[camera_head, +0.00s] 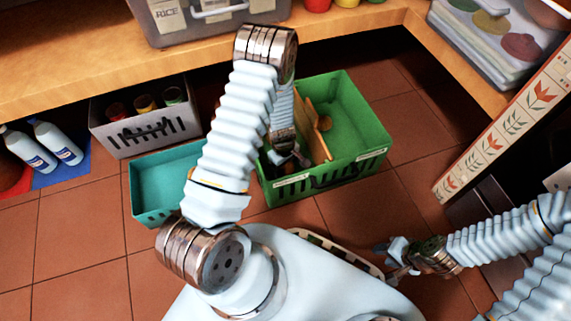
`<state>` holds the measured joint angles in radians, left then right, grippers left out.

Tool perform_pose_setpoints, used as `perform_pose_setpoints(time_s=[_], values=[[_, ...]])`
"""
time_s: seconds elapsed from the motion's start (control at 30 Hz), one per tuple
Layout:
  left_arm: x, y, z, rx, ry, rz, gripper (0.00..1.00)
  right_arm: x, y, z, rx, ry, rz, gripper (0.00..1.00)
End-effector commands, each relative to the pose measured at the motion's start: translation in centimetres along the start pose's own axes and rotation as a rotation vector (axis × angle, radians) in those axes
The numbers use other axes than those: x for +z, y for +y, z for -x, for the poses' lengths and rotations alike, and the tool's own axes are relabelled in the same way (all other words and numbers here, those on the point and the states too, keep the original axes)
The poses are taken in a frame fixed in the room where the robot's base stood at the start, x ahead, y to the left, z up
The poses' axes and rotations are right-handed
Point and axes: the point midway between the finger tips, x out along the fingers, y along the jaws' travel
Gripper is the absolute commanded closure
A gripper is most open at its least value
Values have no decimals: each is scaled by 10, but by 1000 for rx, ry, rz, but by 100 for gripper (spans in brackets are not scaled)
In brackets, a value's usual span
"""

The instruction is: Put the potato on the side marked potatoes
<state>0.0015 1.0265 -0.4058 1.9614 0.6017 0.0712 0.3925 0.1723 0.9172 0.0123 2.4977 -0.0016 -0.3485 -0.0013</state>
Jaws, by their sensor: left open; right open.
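A green crate (362,158) stands on the tiled floor, split by an orange-brown wooden divider (312,125). My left gripper (290,160) is open and reaches down into the left compartment; my arm hides much of that side. I cannot tell what lies beneath it. My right gripper (390,262) is open, low at the right, away from the crate.
A teal bin (150,190) stands left of the crate, partly behind my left arm. A grey crate with jars (150,125) and white bottles (55,143) are further left. A wooden shelf edge (370,20) runs behind. A patterned panel (500,125) stands at the right.

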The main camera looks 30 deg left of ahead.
Motion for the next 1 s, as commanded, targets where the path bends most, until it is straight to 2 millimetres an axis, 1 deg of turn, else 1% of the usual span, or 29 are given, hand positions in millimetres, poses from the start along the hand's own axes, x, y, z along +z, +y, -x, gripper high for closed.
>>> perform_pose_setpoints(time_s=[0.07,0.17,0.27,0.4,0.5,0.6,0.7,0.77,1.0], values=[[0,0,3,0,0,0,12,0,-1,3,0,0,0,57],[0,1,14,1,0,-1,12,0,-2,7,0,-1,0,57],[0,1,36,3,2,-1,12,0,-5,14,0,-3,1,57],[0,2,70,3,2,-1,12,1,-9,24,0,-6,1,57],[0,2,92,3,2,-2,12,1,-11,31,0,-6,1,57],[0,1,108,2,0,-1,12,0,-12,35,2,-4,1,57],[0,1,118,1,1,0,12,0,-13,38,3,-2,0,57],[0,0,121,1,0,0,12,0,-13,38,3,-2,0,57],[0,0,122,0,-1,0,12,0,-12,38,3,-2,0,57]])
